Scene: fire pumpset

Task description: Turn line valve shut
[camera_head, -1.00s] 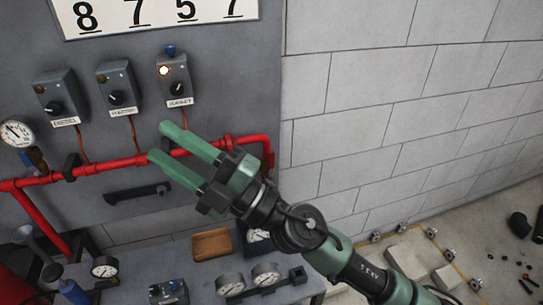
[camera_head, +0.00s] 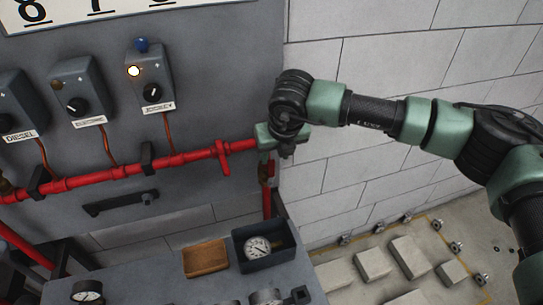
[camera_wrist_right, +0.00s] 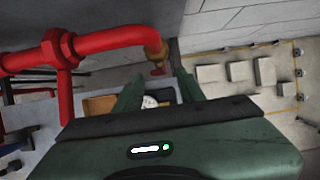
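The red pipe (camera_head: 120,171) runs across the grey panel and bends down at its right end. A red valve handle (camera_head: 222,158) sits across the pipe; it also shows large in the right wrist view (camera_wrist_right: 60,62), left of my fingers. My right gripper (camera_head: 268,138) is at the pipe's right bend, right of the handle and apart from it. In the right wrist view its two green fingers (camera_wrist_right: 160,80) are spread, with nothing clearly held between them. A brass fitting (camera_wrist_right: 158,70) at the pipe's lower end shows just beyond them. My left gripper is not in view.
Switch boxes hang above the pipe, one with a lit lamp (camera_head: 134,71). A black bar handle (camera_head: 120,203) is below. The bench holds a wooden tray (camera_head: 206,257), a dark bin (camera_head: 281,263) with a gauge, and other gauges. Blocks (camera_head: 373,262) lie on the floor at right.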

